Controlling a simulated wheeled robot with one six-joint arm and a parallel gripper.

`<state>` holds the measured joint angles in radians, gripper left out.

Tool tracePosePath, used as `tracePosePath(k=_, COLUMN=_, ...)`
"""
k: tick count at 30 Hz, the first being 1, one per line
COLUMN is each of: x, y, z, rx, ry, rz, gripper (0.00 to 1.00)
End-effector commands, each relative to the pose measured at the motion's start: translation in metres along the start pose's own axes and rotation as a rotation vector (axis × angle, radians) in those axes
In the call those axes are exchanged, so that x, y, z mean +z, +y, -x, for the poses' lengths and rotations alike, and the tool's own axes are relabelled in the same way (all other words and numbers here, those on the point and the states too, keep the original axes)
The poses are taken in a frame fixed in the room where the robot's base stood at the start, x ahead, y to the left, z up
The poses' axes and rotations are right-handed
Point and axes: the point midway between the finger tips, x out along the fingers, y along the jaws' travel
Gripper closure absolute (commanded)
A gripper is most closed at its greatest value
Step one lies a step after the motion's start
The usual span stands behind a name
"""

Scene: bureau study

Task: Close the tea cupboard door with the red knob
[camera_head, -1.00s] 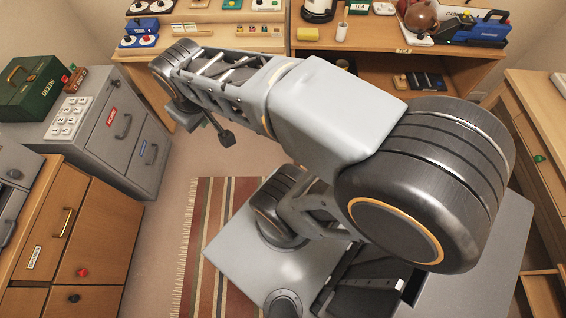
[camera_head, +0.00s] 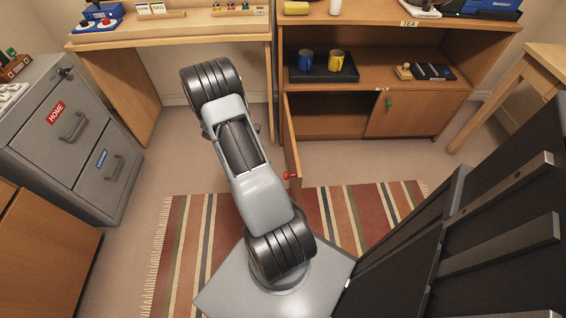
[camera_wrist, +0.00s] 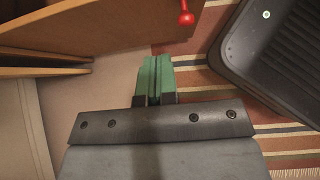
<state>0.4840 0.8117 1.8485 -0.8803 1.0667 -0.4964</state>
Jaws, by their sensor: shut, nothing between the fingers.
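The tea cupboard door (camera_head: 292,146) stands open, swung out toward me from the left side of the low wooden cupboard (camera_head: 335,138). Its red knob (camera_head: 287,175) is near the door's free edge, low above the rug. In the wrist view the door (camera_wrist: 105,18) crosses the top, with the red knob (camera_wrist: 186,18) at its right end. My gripper (camera_wrist: 156,62) is shut and empty, its green fingertips together, below and left of the knob in that view and apart from it. In the head view my arm hides the gripper.
A closed door with a green knob (camera_head: 389,103) covers the cupboard's right half. Above, a black tray (camera_head: 318,76) holds a blue mug and a yellow mug. A grey filing cabinet (camera_head: 70,130) stands left. A striped rug (camera_head: 180,230) covers the floor in front.

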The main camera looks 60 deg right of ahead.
Motion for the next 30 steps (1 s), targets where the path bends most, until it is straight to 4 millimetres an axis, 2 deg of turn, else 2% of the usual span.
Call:
tracePosePath(k=2, x=-0.005, y=0.000, z=-0.013, rx=-0.005, ry=-0.008, rz=0.010, gripper=1.00)
tracePosePath(k=18, x=-0.005, y=-0.001, z=-0.107, rx=-0.007, ry=-0.010, rz=0.012, gripper=1.00)
tracePosePath(k=24, x=0.013, y=0.000, z=-0.125, rx=-0.006, ry=-0.008, rz=0.011, gripper=1.00)
tracePosePath(k=30, x=0.022, y=0.000, z=-0.134, rx=-0.005, ry=-0.009, rz=0.012, gripper=1.00)
